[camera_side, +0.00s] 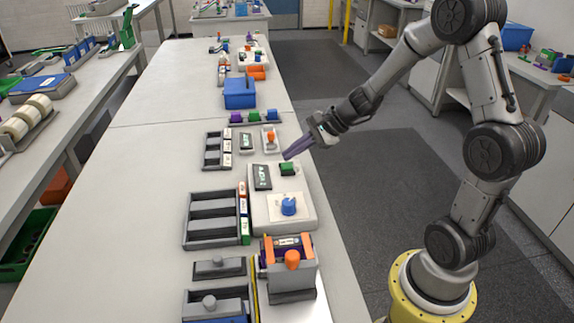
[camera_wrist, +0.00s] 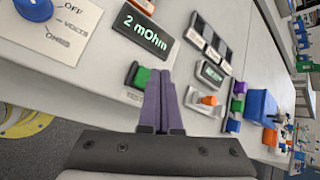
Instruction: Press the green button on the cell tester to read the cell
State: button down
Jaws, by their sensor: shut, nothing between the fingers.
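The cell tester (camera_side: 265,222) is a pale box on the bench with a dark display, a green button and a blue knob. The green button (camera_side: 287,168) sits in a dark surround at its far right; it also shows in the wrist view (camera_wrist: 141,77), partly behind my fingers. The display (camera_wrist: 144,28) reads "2 mOhm". The blue knob (camera_wrist: 35,8) has OFF, VOLTS and OHMS labels beside it. My gripper (camera_side: 286,156) is shut and empty, its purple fingers pointing at the button from the far right. The fingertips (camera_wrist: 160,74) are very close to the button; contact cannot be told.
Beyond the tester stand a small grey unit with an orange knob (camera_side: 270,138), a slotted grey tray (camera_side: 213,150) and a blue box (camera_side: 240,92). A grey tray (camera_side: 213,205) lies left of the tester. An orange-topped fixture (camera_side: 290,272) is nearer. The bench's left side is clear.

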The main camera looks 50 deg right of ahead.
aim_at(291, 165)
jog(key=shift+r, duration=0.15)
jog(key=shift+r, duration=2.4)
jog(key=shift+a, duration=0.1)
jog(key=s+a+r+n+y, duration=0.1)
jog(key=s+a+r+n, duration=0.8)
jog(key=a, duration=0.4)
jog(key=s+a+n+g+h, duration=0.1)
jog(key=s+n+g+h, duration=0.1)
jog(key=s+n, duration=0.75)
jog(key=s+d+f+n+h, duration=0.3)
jog(key=s+d, duration=0.2)
jog(key=s, duration=0.1)
jog(key=shift+s+d+g, duration=0.15)
jog(key=shift+d+g, duration=0.05)
jog(key=shift+g, duration=0.1)
